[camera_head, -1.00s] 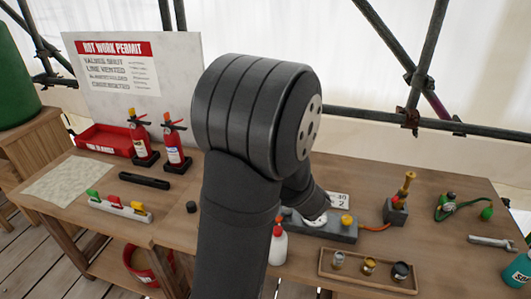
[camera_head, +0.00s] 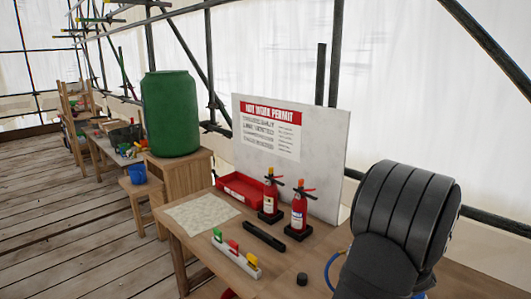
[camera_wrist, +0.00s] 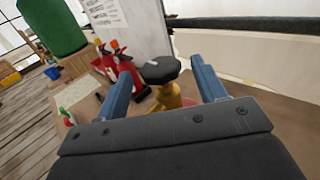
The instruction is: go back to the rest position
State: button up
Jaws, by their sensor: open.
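My gripper (camera_wrist: 164,62) shows in the wrist view with its two blue fingers spread apart. A brass fitting (camera_wrist: 168,96) with a black round knob (camera_wrist: 160,70) shows in the gap between the fingers. Nothing is gripped; I cannot tell how far beyond the fingertips the fitting stands. In the head view my dark arm fills the right side, and the gripper itself is out of sight.
Two red extinguishers (camera_head: 299,208) stand before a hot work permit board (camera_head: 325,150). A red tray (camera_head: 240,188), a black bar (camera_head: 264,237) and a rack of coloured clips (camera_head: 236,254) lie on the bench. A green drum (camera_head: 171,112) stands behind at left.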

jog(key=shift+w, duration=2.35)
jog(key=shift+s, duration=0.15)
jog(key=s, duration=1.8)
jog(key=w, duration=1.8)
jog(key=shift+w, duration=0.35)
jog(key=shift+s+n+y, duration=0.25)
jog(key=shift+n+y, duration=0.35)
jog(key=shift+y, duration=0.4)
jog(key=n+g+y, duration=0.1)
jog(key=y, duration=0.1)
jog(key=n+y, duration=0.2)
jog(key=y, duration=0.1)
jog(key=n+g+y, duration=0.1)
jog(key=n+y, duration=0.1)
jog(key=shift+s+a+g+y, duration=0.1)
jog(key=shift+a+g+y, duration=0.2)
jog(key=shift+a, duration=0.05)
jog(key=v, duration=1.3)
jog(key=shift+s, duration=0.35)
